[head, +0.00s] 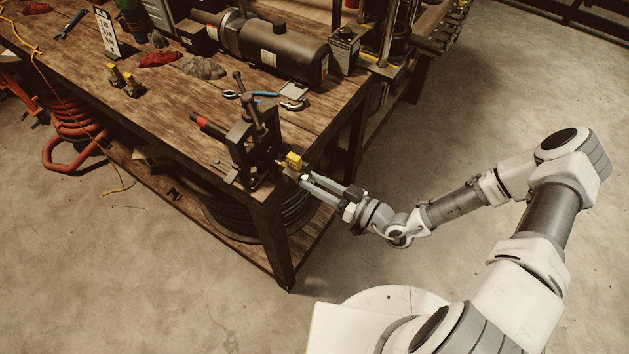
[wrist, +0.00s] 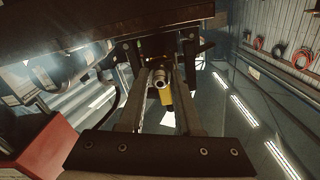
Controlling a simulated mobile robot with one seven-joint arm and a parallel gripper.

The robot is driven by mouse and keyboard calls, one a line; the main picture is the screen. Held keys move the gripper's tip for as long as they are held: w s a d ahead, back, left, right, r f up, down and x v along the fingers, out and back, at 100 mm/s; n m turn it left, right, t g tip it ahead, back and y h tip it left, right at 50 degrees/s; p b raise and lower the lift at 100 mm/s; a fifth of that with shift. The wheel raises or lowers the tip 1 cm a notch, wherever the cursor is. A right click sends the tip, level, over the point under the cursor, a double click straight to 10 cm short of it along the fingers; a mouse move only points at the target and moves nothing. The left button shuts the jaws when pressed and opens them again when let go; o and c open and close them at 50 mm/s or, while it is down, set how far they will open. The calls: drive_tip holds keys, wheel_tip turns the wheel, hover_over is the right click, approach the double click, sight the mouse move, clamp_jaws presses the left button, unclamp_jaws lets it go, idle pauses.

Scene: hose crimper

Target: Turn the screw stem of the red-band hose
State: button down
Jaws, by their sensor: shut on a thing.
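The black hose with a red band (head: 201,121) sticks out of the left side of the dark crimper (head: 247,142), which stands on the bench's near corner. A yellow fitting (head: 293,160) shows on the crimper's right side; it also appears in the wrist view (wrist: 167,98). The metal screw stem (wrist: 160,78) points toward the wrist camera, beside the yellow part. My gripper (head: 303,180) reaches in from the right, its fingers on both sides of the stem and shut on it. The exact finger contact is hard to see in the dark.
The wooden bench (head: 180,125) holds pliers (head: 262,94), a large dark cylinder (head: 285,52), red and grey rags, and small brass fittings (head: 123,80) behind the crimper. A red coiled hose (head: 75,125) lies at the left below it. The floor right of the bench is clear.

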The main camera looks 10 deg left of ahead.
drive_tip(key=shift+d+f+m, duration=0.1)
drive_tip(key=shift+f+m, duration=0.1)
drive_tip(key=shift+m, duration=0.1)
idle(0.4)
drive_tip(key=c, duration=0.6)
unclamp_jaws()
drive_tip(key=shift+r, duration=0.15)
drive_tip(key=shift+s, duration=0.1)
